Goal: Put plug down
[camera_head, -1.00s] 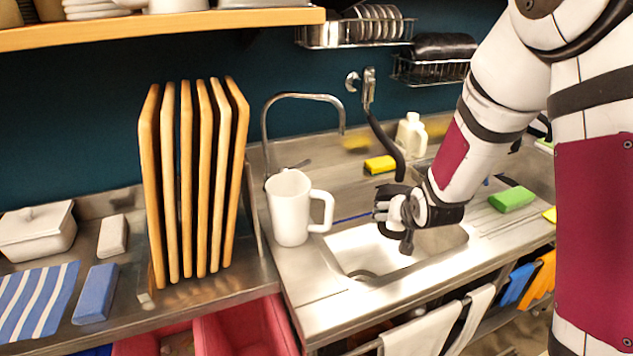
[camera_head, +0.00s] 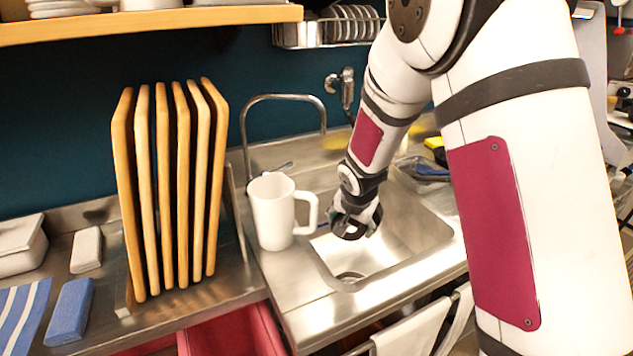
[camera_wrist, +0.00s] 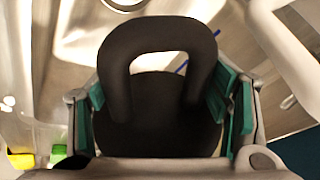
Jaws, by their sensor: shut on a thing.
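The black plug (camera_wrist: 158,100), with a loop-shaped handle, fills the middle of the wrist view between my green-padded fingers. My gripper (camera_wrist: 165,115) is shut on it. In the head view my gripper (camera_head: 355,222) points down over the sink basin (camera_head: 400,243), near its left back part. The plug is only a dark shape there, hard to tell from the fingers. The round drain (camera_head: 350,276) shows at the basin's bottom, below and apart from the gripper. Its rim also shows at the top of the wrist view (camera_wrist: 126,4).
A white pitcher (camera_head: 271,212) stands on the counter just left of the basin, its handle close to my gripper. A metal faucet (camera_head: 284,97) arches behind it. Wooden boards (camera_head: 163,190) stand upright farther left. Yellow (camera_wrist: 21,160) and green (camera_wrist: 62,153) items show in the wrist view.

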